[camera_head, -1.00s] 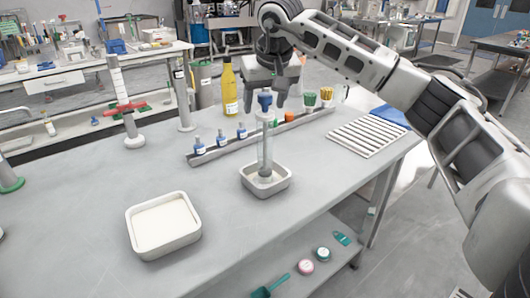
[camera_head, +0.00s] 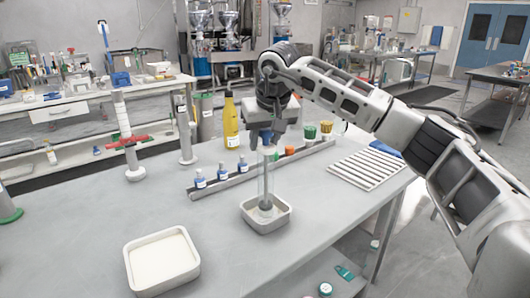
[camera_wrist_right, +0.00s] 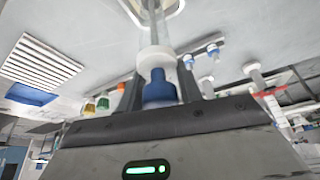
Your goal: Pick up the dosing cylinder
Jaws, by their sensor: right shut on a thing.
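The dosing cylinder (camera_head: 266,182) is a clear upright tube with a blue top. Its lower end is in the small grey square tray (camera_head: 285,217) on the table; I cannot tell if it touches the tray's floor. My right gripper (camera_head: 265,140) comes down from above and is shut on the cylinder's blue top. In the right wrist view, the blue top (camera_wrist_right: 159,88) and a white collar sit between the two dark fingers of the right gripper (camera_wrist_right: 165,95), with the tube running away towards the tray. My left gripper is not in view.
A larger tray of white material (camera_head: 162,262) stands at the front left. A rail (camera_head: 232,178) with small blue-topped bottles runs behind the cylinder. A yellow bottle (camera_head: 231,125) and a white slatted rack (camera_head: 366,167) stand further back. The table's left middle is clear.

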